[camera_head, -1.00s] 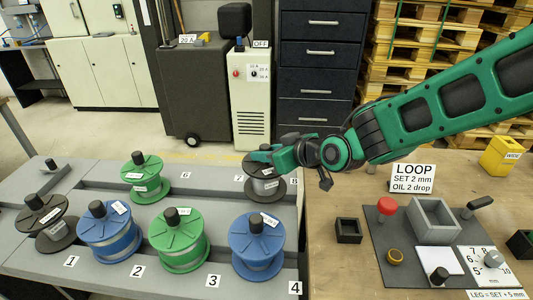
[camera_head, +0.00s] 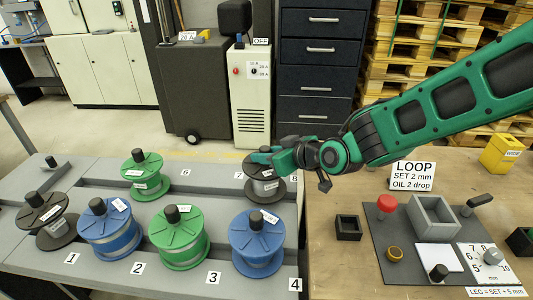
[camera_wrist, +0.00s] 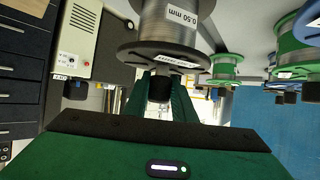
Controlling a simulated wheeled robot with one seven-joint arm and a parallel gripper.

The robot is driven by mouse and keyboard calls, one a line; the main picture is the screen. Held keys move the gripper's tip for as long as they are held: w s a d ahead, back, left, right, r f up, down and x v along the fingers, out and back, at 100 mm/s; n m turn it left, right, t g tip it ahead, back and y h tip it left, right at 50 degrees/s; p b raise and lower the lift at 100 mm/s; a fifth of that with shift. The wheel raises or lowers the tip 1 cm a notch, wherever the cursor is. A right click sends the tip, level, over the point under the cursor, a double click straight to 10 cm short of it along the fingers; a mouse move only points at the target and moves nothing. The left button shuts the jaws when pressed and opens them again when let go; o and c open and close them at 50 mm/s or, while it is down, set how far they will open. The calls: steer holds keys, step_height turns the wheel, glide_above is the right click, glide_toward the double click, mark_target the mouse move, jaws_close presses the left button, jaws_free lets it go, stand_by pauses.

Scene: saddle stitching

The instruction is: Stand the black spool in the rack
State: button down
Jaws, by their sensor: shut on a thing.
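A dark spool (camera_head: 264,187) with silver wire and white labels is at the back right of the grey rack (camera_head: 210,190), between the numbers 7 and 8. My gripper (camera_head: 266,156) is shut on the black knob on its top. In the wrist view, the fingers (camera_wrist: 160,100) close around that knob, and the spool (camera_wrist: 168,32) shows a "0.50 mm" label. The spool looks upright; I cannot tell whether its lower flange touches the rack. Another dark spool (camera_head: 45,212) is at the left by number 1, its top disc tilted.
Blue (camera_head: 108,232), green (camera_head: 180,238) and blue (camera_head: 257,242) spools stand along the front row. A green spool (camera_head: 146,178) stands at the back by number 6. On the wooden table are a small black box (camera_head: 348,228) and a dark mat (camera_head: 395,265) with fittings.

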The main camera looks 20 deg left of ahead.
steer(key=shift+f, duration=1.35)
stand_by(0.3)
steer(key=c, duration=1.5)
jaws_free()
steer(key=shift+o, duration=0.5)
steer(key=shift+f, duration=0.15)
steer(key=v, duration=1)
steer(key=shift+d+r, duration=0.2)
steer(key=shift+d, duration=0.15)
steer(key=shift+s, duration=0.1)
steer(key=d+m+h, duration=0.9)
steer(key=d, duration=2.4)
steer(key=s+d+m+g+h, duration=0.1)
steer(key=s+d+m+g, duration=0.5)
steer(key=s+d, duration=1.3)
steer(key=s+f+m, duration=0.1)
steer(key=s+m, duration=0.2)
steer(key=shift+s+m, duration=0.3)
steer(key=shift+s, duration=0.1)
